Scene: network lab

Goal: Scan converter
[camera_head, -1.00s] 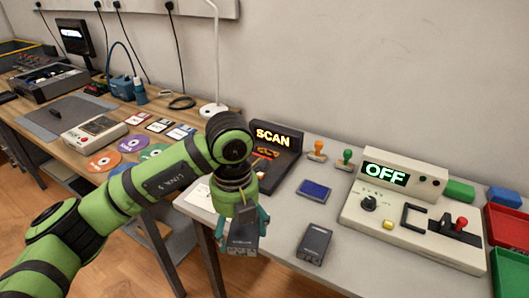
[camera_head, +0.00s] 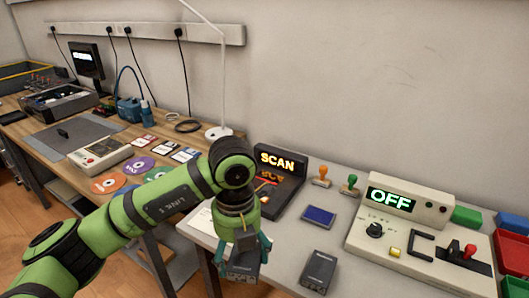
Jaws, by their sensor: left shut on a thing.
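My left gripper (camera_head: 243,258) points down at the front edge of the grey table and is shut on a dark grey box-shaped converter (camera_head: 243,270). Its fingers hide part of the converter's sides. A second, similar dark converter (camera_head: 318,271) lies on the table to the right of the gripper, apart from it. The scanner (camera_head: 283,162), a black unit with a lit orange "SCAN" sign and an orange glow on its base, stands behind the gripper. My arm and gripper cover part of its left side. My right gripper is not in view.
A blue ink pad (camera_head: 319,215) and two stamps, orange (camera_head: 322,176) and green (camera_head: 349,184), stand right of the scanner. A beige machine reading "OFF" (camera_head: 391,199) fills the right side, with red (camera_head: 510,247) and green trays beyond. A lamp (camera_head: 218,131) stands behind my arm.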

